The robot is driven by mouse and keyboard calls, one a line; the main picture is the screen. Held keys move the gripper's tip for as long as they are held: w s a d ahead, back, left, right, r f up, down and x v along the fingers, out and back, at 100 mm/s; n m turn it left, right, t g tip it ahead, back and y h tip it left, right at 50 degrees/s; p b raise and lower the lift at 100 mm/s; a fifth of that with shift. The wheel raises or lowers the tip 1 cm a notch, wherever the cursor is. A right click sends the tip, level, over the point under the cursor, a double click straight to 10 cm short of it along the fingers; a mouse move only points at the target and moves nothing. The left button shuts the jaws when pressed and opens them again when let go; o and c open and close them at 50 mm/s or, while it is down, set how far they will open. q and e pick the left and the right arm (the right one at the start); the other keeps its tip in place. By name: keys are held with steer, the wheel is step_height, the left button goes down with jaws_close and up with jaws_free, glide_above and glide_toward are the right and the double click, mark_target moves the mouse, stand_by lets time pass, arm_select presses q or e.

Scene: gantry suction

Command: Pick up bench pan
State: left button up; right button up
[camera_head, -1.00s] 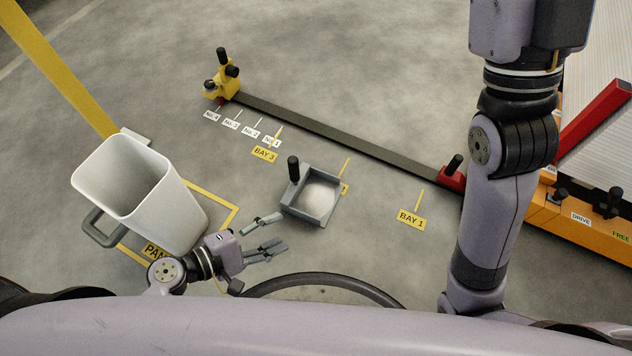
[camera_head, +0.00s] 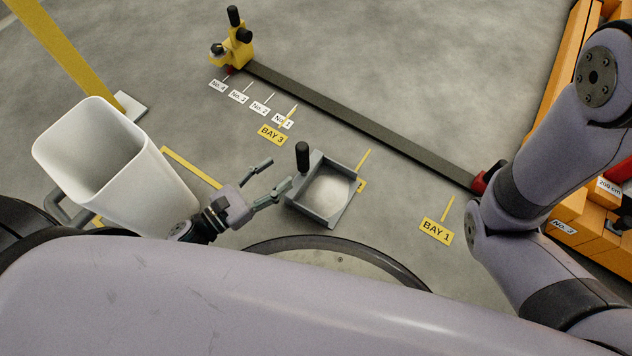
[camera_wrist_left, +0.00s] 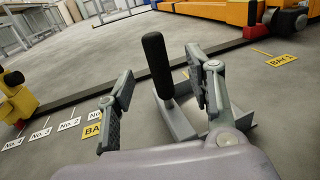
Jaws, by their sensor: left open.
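The bench pan is a shallow grey square tray (camera_head: 345,208) with an upright black handle (camera_head: 302,157) at its far left corner. A pale patch or material fills its floor. My left gripper (camera_head: 279,176) is open and empty, just left of the pan, with its fingers pointing toward the handle. In the left wrist view the black handle (camera_wrist_left: 157,65) shows between the spread fingers (camera_wrist_left: 162,72), which appear short of it. Part of the pan (camera_wrist_left: 180,122) is hidden there behind the right finger. My right gripper is out of view.
A white bin (camera_head: 150,190) stands at the left. A dark rail (camera_head: 360,130) runs across the floor from a yellow stop (camera_head: 232,45) to a red block (camera_head: 482,182). Orange equipment (camera_head: 560,222) is at the right. Floor around the pan is mostly clear.

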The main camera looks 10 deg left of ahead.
mark_target(297, 153)
arm_select(q)
steer(key=x, duration=0.4)
steer(key=shift+w, duration=0.15)
steer(key=x, duration=0.4)
steer(key=shift+w+a+r, duration=0.2)
steer(key=shift+w+r, duration=0.1)
steer(key=shift+r, duration=0.05)
steer(key=shift+w+d, duration=0.3)
steer(key=shift+w, duration=0.05)
steer(key=shift+c, duration=0.6)
jaws_close()
steer(key=shift+r, duration=0.1)
